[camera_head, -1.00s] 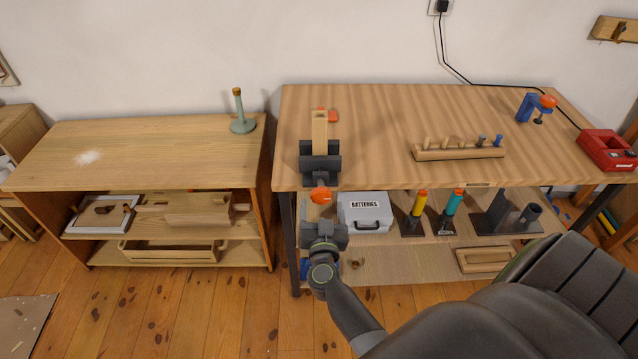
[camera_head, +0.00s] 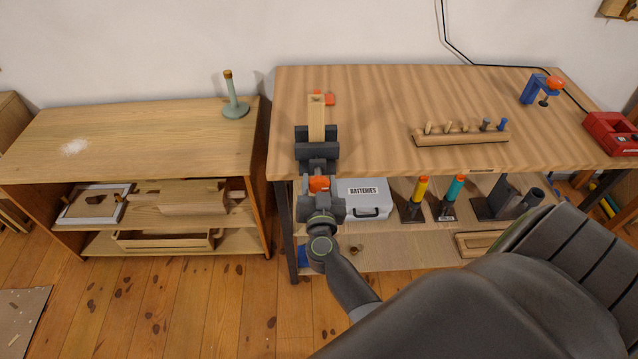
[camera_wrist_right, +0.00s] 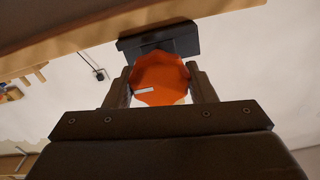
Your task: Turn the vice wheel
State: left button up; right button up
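The vice (camera_head: 316,135) is dark grey and sits at the front edge of the workbench, at its left end, with a wooden block (camera_head: 316,112) in its jaws. Its orange scalloped wheel (camera_head: 319,184) faces out from the bench front and carries a small white mark in the wrist view (camera_wrist_right: 160,78). My right gripper (camera_head: 321,188) is at the wheel, its fingers spread wide with one on each side. The wheel nearly fills the gap in the wrist view; I cannot tell whether the fingers touch it. My left gripper is not in view.
The workbench (camera_head: 370,100) bears a peg rack (camera_head: 460,136), a blue clamp (camera_head: 534,90) and a red case (camera_head: 610,133). A batteries case (camera_head: 364,198) and tools with yellow and teal handles stand on the shelf below, right of my gripper. A low cabinet (camera_head: 150,135) stands at left.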

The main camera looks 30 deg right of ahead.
jog(key=shift+c, duration=0.6)
jog(key=shift+m, duration=0.4)
jog(key=m+p, duration=0.1)
jog(key=m, duration=0.2)
jog(key=shift+d+m+p, duration=0.1)
jog(key=shift+m+p, duration=0.25)
jog(key=shift+m, duration=0.05)
jog(key=m, duration=0.2)
jog(key=shift+m, duration=0.4)
jog(key=m, duration=0.3)
jog(key=shift+f+m, duration=0.1)
jog(key=shift+m, duration=0.2)
jog(key=m, duration=0.5)
jog(key=shift+f+b, duration=0.15)
jog(key=shift+b, duration=0.15)
jog(key=m+b, duration=0.1)
jog(key=m, duration=0.4)
jog(key=shift+m, duration=0.4)
jog(key=shift+b, duration=0.3)
